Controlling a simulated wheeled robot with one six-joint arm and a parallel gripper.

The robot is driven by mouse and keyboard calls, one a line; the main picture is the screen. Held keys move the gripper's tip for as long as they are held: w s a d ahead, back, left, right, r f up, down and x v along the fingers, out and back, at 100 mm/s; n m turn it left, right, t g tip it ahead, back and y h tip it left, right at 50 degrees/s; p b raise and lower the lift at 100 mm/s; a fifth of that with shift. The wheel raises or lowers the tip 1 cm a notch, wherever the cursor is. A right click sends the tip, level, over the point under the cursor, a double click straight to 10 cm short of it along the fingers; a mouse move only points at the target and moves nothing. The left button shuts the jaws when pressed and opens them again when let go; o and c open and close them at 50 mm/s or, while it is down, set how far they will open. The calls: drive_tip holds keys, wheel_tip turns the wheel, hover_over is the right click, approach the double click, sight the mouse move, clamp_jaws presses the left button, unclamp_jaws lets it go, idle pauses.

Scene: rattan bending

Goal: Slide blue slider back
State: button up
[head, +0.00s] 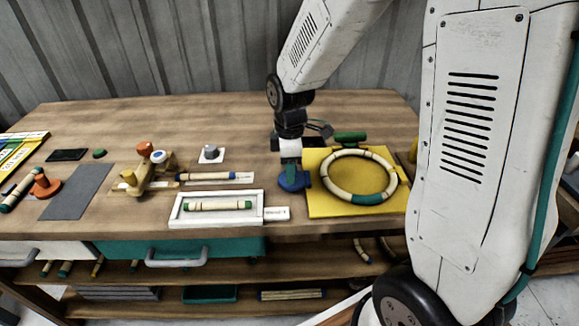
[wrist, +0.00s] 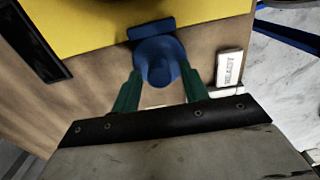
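The blue slider (head: 291,181) has a round knob and sits at the left edge of the yellow board (head: 323,206). In the wrist view, its knob (wrist: 157,62) lies between the tips of my gripper's two green fingers, with a blue block (wrist: 151,29) just beyond it. My gripper (head: 291,168) points down over the slider in the head view. Its fingers (wrist: 160,73) stand apart on either side of the knob. I cannot tell whether they touch it. My gripper hides part of the slider in the head view.
A rattan ring (head: 336,191) lies on the yellow board, with a green block (head: 348,137) behind it. A white tray (head: 175,210) holding a rattan piece and a white label (head: 277,213) are to the left. A wooden fixture (head: 130,187) stands further left.

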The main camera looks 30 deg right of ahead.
wheel_tip(320, 180, up, 8)
drive_tip(key=shift+f, duration=0.1)
idle(0.4)
idle(0.4)
drive_tip(key=shift+s+f+m, duration=0.1)
drive_tip(key=shift+s+m, duration=0.35)
drive_tip(key=shift+m, duration=0.35)
drive_tip(key=s+r+m, duration=0.5)
drive_tip(key=s+m, duration=0.1)
drive_tip(key=s, duration=0.5)
drive_tip(key=s+d+r+m+t, duration=0.1)
drive_tip(key=s+r+m, duration=0.4)
drive_tip(key=s, duration=0.6)
drive_tip(key=shift+s+m, duration=0.15)
drive_tip(key=shift+m, duration=0.25)
